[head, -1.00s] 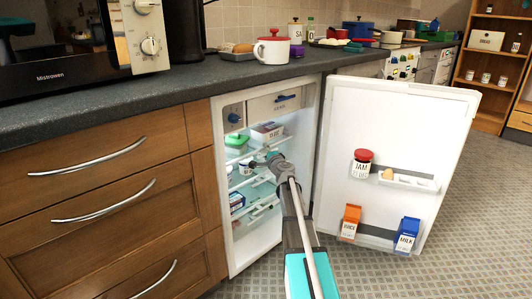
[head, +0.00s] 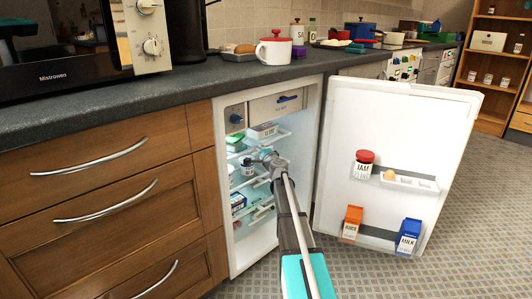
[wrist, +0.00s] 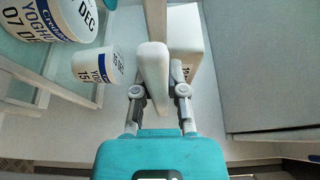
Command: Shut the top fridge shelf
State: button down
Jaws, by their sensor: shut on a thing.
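The open fridge (head: 226,206) stands under the counter, with several pale glass shelves inside. The top fridge shelf (head: 270,141) is below the freezer compartment and carries a white carton (head: 263,130). My gripper (head: 266,158) reaches into the fridge at its upper shelves. In the wrist view, my gripper (wrist: 157,92) is closed around a white rounded bar (wrist: 153,70), which looks like a shelf's front grip. Which shelf the bar belongs to is not clear. Yoghurt tubs (wrist: 98,65) are close on the left. My arm hides part of the lower shelves.
The fridge door (head: 385,125) stands wide open on the right, with a jam jar (head: 363,165), a juice carton (head: 351,223) and a milk carton (head: 408,236) on its racks. Wooden drawers (head: 100,215) flank the fridge on the left. The floor in front is partly clear.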

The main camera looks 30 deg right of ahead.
jog(key=shift+w+a, duration=0.1)
jog(key=shift+w, duration=0.2)
jog(key=c, duration=0.7)
grip_release()
jog(key=shift+s, duration=0.15)
jog(key=s, duration=0.4)
jog(key=s+a, duration=0.1)
jog(key=s, duration=0.6)
jog(key=shift+s+a, duration=0.15)
jog(key=shift+s, duration=0.25)
